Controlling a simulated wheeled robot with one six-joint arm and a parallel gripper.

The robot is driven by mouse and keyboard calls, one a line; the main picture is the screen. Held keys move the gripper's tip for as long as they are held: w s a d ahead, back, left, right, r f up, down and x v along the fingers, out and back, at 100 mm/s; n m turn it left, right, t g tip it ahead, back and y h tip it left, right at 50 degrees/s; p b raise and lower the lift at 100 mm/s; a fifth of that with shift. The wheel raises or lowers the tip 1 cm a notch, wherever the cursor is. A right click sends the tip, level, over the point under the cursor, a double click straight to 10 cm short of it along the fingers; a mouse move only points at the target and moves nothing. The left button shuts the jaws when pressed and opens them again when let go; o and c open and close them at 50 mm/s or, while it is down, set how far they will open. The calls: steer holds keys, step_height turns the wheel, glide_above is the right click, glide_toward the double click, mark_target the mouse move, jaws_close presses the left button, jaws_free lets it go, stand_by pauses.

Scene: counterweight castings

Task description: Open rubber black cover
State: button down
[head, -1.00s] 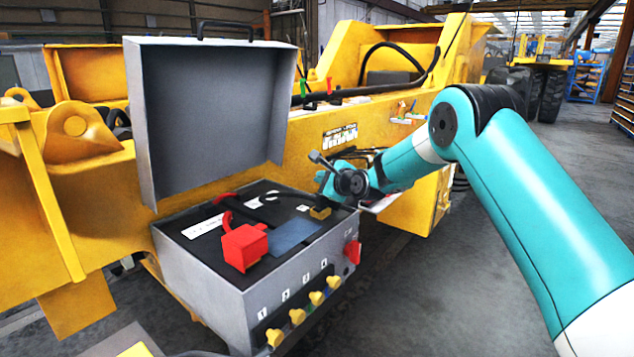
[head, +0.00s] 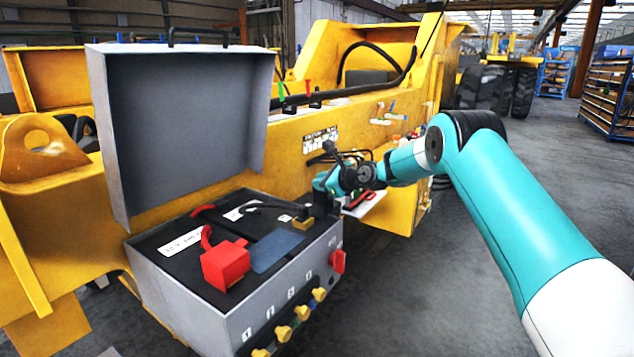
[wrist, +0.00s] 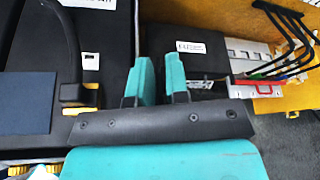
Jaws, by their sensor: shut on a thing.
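The grey box with its lid raised (head: 175,300) stands open in the head view, with a black top panel inside it. My gripper (head: 325,200) is at the box's right rear corner, close to its rim. In the wrist view, my gripper (wrist: 160,82) has its two teal fingers close together over a dark surface. They appear shut on the rubber black cover (wrist: 165,30), a flat black part that carries a white label to the right of the fingers. The grip point itself is hidden by the fingers.
On the box panel are a red block (head: 225,265), a blue-grey plate (head: 277,249) and a small yellow block (head: 303,223). A red knob (head: 338,262) is on its side. The yellow machine body (head: 390,100) runs close behind. Open floor lies to the right.

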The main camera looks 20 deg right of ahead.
steer(key=shift+w+d+f, duration=0.15)
steer(key=shift+w+d, duration=0.1)
steer(key=shift+d, duration=0.2)
steer(key=c, duration=1.3)
jaws_free()
steer(key=shift+w+d, duration=0.1)
steer(key=b+v, duration=0.5)
steer(key=v, duration=1.2)
steer(key=shift+s+b, duration=0.3)
steer(key=shift+f, duration=0.1)
